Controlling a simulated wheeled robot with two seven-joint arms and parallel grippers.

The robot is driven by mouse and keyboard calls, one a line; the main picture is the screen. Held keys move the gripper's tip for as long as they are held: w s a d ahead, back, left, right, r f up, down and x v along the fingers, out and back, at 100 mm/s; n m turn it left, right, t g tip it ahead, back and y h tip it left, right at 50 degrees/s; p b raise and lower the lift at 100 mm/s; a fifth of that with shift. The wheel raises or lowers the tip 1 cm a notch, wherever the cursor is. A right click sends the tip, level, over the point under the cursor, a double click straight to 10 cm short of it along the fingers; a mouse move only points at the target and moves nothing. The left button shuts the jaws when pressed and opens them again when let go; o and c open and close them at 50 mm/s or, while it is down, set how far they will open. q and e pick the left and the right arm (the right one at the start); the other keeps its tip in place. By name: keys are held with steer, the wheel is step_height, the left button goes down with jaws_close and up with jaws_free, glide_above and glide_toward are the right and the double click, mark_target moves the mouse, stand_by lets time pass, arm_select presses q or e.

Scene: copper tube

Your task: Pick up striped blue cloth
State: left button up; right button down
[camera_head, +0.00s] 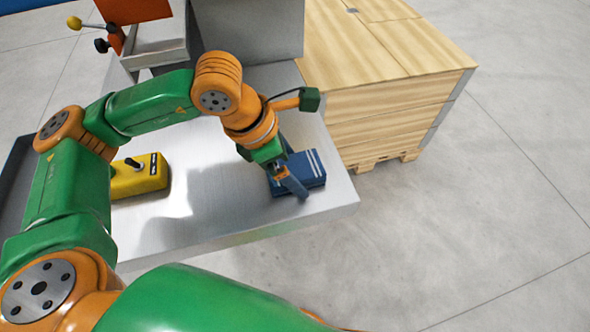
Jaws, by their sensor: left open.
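The striped blue cloth (312,168) is a folded blue block with pale stripes across its right part. It lies on the grey metal table (230,215) near the right edge. My left gripper (290,186) is open at the left part of the cloth and hides some of it. One finger shows in front of the cloth's near left side. I cannot tell whether the fingers touch the cloth. My right gripper is not in view.
A yellow box (140,178) with a dark knob sits on the table to the left. A large wooden crate (380,110) stands behind and right of the table. A grey machine housing (248,30) rises at the table's back. Bare table lies between box and cloth.

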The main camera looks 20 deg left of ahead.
mark_target(301, 166)
arm_select(q)
steer(key=shift+f, duration=0.1)
stand_by(0.3)
